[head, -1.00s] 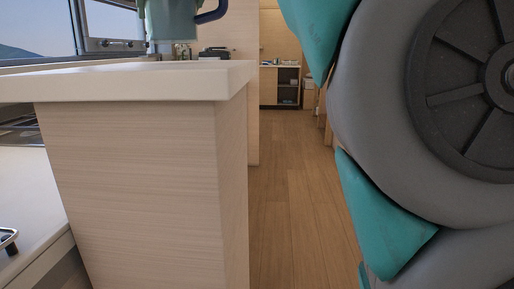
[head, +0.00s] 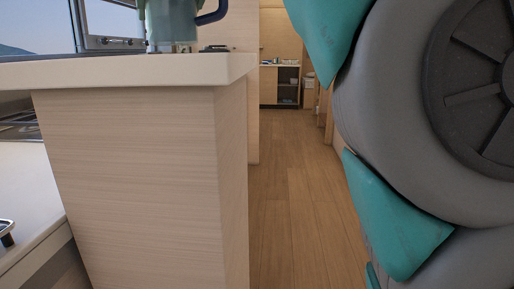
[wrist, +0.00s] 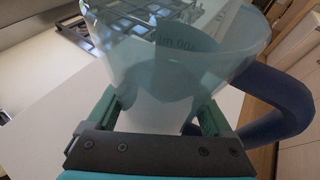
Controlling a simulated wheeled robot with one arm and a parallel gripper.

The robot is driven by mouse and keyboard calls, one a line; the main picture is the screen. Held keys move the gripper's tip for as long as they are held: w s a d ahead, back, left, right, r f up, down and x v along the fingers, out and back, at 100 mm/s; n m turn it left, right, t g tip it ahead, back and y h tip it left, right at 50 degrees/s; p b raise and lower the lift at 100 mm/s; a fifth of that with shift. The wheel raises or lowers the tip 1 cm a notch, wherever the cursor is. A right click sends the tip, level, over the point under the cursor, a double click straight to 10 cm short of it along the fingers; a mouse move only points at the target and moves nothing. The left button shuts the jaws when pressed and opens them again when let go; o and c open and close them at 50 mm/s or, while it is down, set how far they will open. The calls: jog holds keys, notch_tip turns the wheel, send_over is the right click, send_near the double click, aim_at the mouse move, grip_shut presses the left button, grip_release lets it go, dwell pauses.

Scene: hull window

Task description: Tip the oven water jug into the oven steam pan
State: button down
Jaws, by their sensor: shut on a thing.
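The water jug (wrist: 175,70) is a clear bluish measuring jug with volume marks and a dark blue handle on its right. My gripper (wrist: 156,117) is shut on it, with a green finger at each side of its lower body. In the head view the jug (head: 172,22) shows at the top left, above the far part of the white counter, its top cut off by the frame. It looks about upright there. I cannot tell how much water it holds. I cannot make out the steam pan in either view.
A white counter (head: 130,70) on a pale wood panel (head: 140,180) stands close in front. A hob with a metal grate (wrist: 150,15) lies beyond the jug in the wrist view. A wooden floor aisle (head: 285,190) runs clear to the right, towards a far cabinet (head: 280,88).

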jog(key=shift+f+b, duration=0.4)
jog(key=shift+f, duration=0.1)
grip_release()
